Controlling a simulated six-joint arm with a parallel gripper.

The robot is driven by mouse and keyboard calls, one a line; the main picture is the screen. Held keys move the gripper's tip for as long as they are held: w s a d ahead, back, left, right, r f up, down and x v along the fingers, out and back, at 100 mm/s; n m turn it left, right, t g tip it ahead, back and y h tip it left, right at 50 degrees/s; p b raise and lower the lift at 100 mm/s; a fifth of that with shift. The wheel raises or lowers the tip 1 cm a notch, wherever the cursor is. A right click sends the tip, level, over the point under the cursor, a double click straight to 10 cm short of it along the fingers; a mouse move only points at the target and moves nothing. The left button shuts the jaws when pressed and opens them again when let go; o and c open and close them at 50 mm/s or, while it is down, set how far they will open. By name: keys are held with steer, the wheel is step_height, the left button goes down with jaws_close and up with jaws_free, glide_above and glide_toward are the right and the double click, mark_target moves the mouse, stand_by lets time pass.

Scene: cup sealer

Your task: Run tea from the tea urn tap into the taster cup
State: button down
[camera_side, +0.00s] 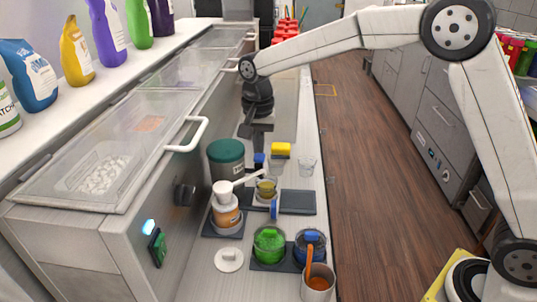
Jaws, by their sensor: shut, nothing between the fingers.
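A large dark-green-lidded canister (226,163), which looks like the tea urn, stands on the counter beside the metal cabinet. A small blue part (259,160), possibly its tap, shows just right of it. A small glass (266,189) with yellowish-green contents stands in front of that. A clear empty-looking cup (307,166) stands further right. I cannot tell which of the two is the taster cup.
A yellow block (281,149) sits behind the glass, with a dark mat (298,201) to the right. Nearer are an orange-labelled jar (226,213), a green-lidded pot (269,245), a blue-lidded pot (310,248) and an orange-handled cup (318,285). Cabinet handles (188,135) project at left.

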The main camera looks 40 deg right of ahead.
steer(key=shift+f, duration=0.4)
steer(key=shift+s+f, duration=0.15)
steer(key=shift+f, duration=1.1)
stand_by(0.4)
steer(key=shift+r, duration=0.1)
step_height(320, 180, up, 15)
steer(key=shift+w+r, duration=0.2)
steer(key=shift+w, duration=0.1)
stand_by(0.6)
steer(key=shift+f, duration=0.2)
stand_by(0.9)
steer(key=n+t, duration=0.2)
steer(key=n, duration=0.3)
glide_toward(260, 156)
steer(key=s+d+f, duration=0.5)
steer(key=s+f, duration=0.1)
steer(key=s+d+f+n, duration=0.3)
steer(key=s+f, duration=0.6)
steer(key=s, duration=0.4)
steer(key=shift+s+d+f+n+t, duration=0.2)
steer(key=shift+s+d+n+t, duration=0.1)
steer(key=shift+s+d+n, duration=0.15)
